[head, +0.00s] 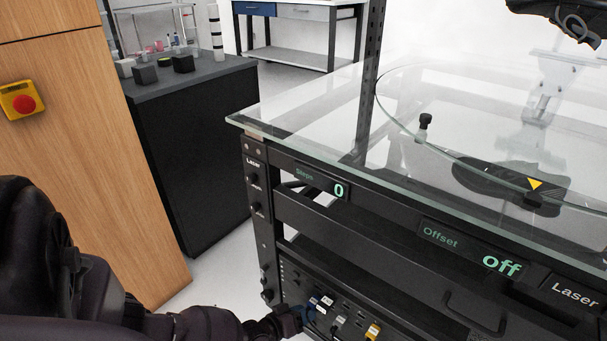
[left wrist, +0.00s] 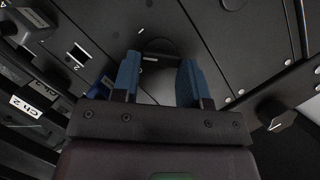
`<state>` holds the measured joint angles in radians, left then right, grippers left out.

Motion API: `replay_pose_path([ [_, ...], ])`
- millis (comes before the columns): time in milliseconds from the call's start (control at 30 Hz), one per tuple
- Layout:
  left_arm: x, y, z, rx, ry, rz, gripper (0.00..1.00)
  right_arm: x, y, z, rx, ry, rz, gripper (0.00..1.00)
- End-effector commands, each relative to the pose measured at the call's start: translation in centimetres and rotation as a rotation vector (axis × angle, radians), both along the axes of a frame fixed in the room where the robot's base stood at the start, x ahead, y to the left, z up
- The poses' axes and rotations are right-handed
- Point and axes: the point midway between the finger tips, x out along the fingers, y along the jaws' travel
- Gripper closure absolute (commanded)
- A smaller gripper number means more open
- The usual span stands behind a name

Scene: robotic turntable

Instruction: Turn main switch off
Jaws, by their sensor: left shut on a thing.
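The main switch looks like a dark round knob (left wrist: 157,46) with a short white mark, set in a black panel in the left wrist view. My left gripper (left wrist: 157,82) has its blue fingertips on either side of this knob and is shut on it. In the head view my left gripper (head: 300,314) reaches in from the lower left to the lower front panel of the black rack (head: 325,213). The knob itself is hidden there behind the gripper.
Labelled cable plugs (head: 340,323) sit right beside my left gripper. Above are small displays, one reading "0" (head: 338,190) and one "off" (head: 502,265). A glass top (head: 310,112) overhangs the rack. A wooden cabinet with a red emergency button (head: 24,104) stands left.

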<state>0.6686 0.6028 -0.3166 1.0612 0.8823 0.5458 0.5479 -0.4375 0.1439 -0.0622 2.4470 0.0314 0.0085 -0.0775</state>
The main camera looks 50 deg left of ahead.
Motion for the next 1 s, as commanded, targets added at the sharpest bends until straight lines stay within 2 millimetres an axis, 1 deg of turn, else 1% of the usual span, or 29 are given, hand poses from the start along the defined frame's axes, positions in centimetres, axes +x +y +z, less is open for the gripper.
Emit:
replay_pose_path([
  [700, -0.08, 0.4, -0.8, -0.59, -0.141, 0.001, 0.83, -0.02, -0.04, -0.02, 0.0, 0.002, 0.0, 1.0],
  [1000, -0.12, 0.44, -1.04, -0.762, -0.181, 0.003, 0.83, -0.01, -0.03, -0.01, -0.001, 0.002, 0.0, 1.0],
])
